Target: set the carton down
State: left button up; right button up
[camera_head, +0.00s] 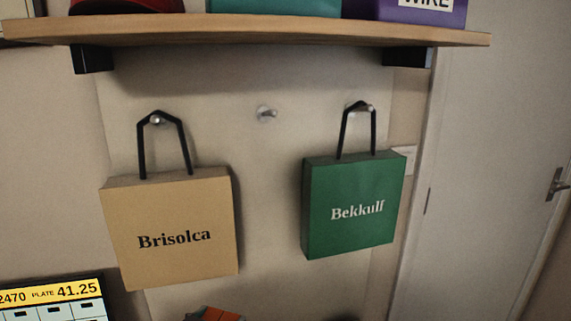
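Neither of my grippers can be made out in the head view. I cannot tell which thing is the carton. An orange object (220,314) with dark edges shows only its top at the bottom edge, and the rest is cut off by the frame. A purple box (432,14) with a white label reading "WIRE" stands on the shelf, its top cut off.
A wooden shelf (250,31) on black brackets also holds teal and red items. Below, a tan "Brisolca" bag (170,265) and a green "Bekkulf" bag (350,235) hang on pegs. A bare peg (266,114) is between them. A door (500,160) stands right.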

pick_arm(q)
jog(key=s+a+f+n+y, duration=0.1)
jog(key=s+a+n+y, duration=0.2)
jog(key=s+a, duration=0.2)
jog(key=shift+s+a+f+t+y, duration=0.15)
jog(key=shift+a+f+t+y, duration=0.2)
jog(key=shift+a, duration=0.5)
